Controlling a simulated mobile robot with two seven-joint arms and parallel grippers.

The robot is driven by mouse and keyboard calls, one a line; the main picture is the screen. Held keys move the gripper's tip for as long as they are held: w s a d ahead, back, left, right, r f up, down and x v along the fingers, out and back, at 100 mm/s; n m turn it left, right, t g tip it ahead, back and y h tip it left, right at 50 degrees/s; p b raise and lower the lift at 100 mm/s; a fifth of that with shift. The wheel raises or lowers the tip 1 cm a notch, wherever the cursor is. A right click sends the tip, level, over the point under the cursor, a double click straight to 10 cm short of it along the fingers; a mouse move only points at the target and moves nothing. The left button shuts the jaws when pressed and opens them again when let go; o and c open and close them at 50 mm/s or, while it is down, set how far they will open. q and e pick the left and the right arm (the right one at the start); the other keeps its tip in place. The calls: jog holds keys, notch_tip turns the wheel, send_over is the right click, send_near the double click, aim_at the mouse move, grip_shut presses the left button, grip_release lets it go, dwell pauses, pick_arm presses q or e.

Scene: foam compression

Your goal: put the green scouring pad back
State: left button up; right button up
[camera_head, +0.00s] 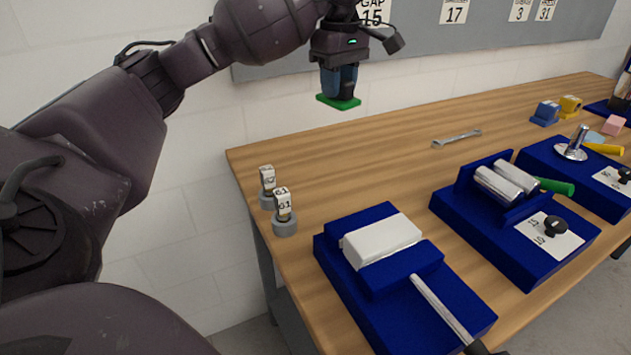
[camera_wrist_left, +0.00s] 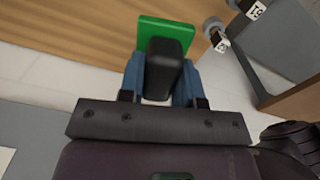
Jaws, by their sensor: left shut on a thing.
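The green scouring pad (camera_head: 340,102) is held flat at the bottom of my left gripper (camera_head: 340,88), in the air past the left end of the table's back edge. The gripper is shut on a dark block-like grip on top of the pad. In the left wrist view the green pad (camera_wrist_left: 187,33) shows beyond the dark grip (camera_wrist_left: 166,70), which sits between the blue fingers of my left gripper (camera_wrist_left: 163,85). My right gripper is not in view.
On the wooden table (camera_head: 400,160) are two grey weights with white tags (camera_head: 285,215), a blue fixture with a white block (camera_head: 380,240), a blue roller fixture (camera_head: 515,215) and a wrench (camera_head: 457,138). A grey board (camera_head: 430,40) hangs on the wall behind. The table's back left part is clear.

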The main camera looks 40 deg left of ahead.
pick_arm(q)
jog(key=shift+s+a+m, duration=0.2)
jog(key=shift+a+m, duration=0.05)
jog(key=shift+m, duration=0.65)
jog(key=shift+s+d+f+m, duration=0.1)
jog(key=shift+s+f+m, duration=0.05)
jog(key=shift+m, duration=0.25)
notch_tip(320, 180, down, 5)
jog(key=shift+r+b, duration=0.2)
jog(key=shift+b, duration=0.1)
notch_tip(320, 180, down, 10)
jog(key=shift+r+b, duration=0.1)
jog(key=shift+b, duration=0.35)
jog(key=shift+f, duration=2.7)
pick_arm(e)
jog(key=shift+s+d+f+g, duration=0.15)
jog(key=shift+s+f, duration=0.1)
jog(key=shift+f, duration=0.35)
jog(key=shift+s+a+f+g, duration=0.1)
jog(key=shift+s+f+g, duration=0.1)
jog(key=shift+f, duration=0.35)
pick_arm(q)
jog(key=shift+b, duration=0.3)
